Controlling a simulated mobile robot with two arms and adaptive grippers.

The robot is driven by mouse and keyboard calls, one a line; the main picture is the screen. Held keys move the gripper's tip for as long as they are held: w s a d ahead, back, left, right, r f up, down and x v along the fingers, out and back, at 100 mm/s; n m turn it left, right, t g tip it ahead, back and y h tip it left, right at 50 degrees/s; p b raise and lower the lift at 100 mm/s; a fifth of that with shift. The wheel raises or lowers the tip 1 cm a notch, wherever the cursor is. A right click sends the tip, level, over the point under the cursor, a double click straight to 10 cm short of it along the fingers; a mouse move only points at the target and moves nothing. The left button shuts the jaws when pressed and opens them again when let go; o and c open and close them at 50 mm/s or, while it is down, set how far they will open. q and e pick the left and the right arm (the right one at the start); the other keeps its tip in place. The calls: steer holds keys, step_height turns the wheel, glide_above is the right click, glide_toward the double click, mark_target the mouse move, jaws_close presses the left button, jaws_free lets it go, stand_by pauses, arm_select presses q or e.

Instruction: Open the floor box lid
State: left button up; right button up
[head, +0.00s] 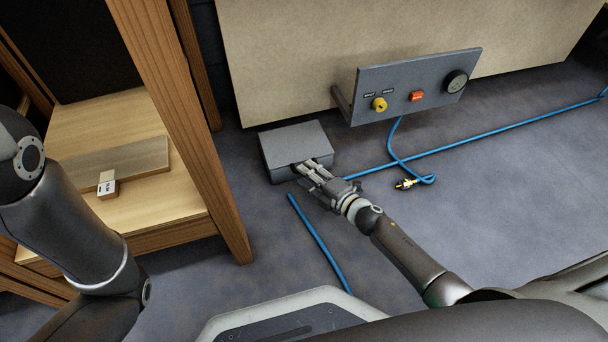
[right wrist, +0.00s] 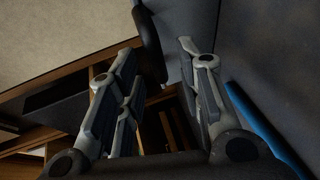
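The floor box (head: 290,140) is a low grey box on the floor, left of centre in the head view. Its flat grey lid lies closed on top. My right gripper (head: 307,167) is at the box's front right side, with its fingertips at the lid's near edge. I cannot tell whether they touch it. In the right wrist view its two fingers (right wrist: 157,60) stand apart, with a dark curved piece between and beyond them that I cannot identify. The part of the box behind the fingers is hidden. My left arm shows at the left, but its gripper is out of view.
A blue hose (head: 470,136) runs over the floor, and a hose end with a brass fitting (head: 407,184) lies to the right. A grey control panel (head: 415,85) stands out above the box's right. A wooden shelf unit (head: 185,120) is at the left. Open floor lies at right.

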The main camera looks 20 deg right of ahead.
steer(key=shift+b+x, duration=0.4)
steer(key=shift+x, duration=0.8)
jaws_close()
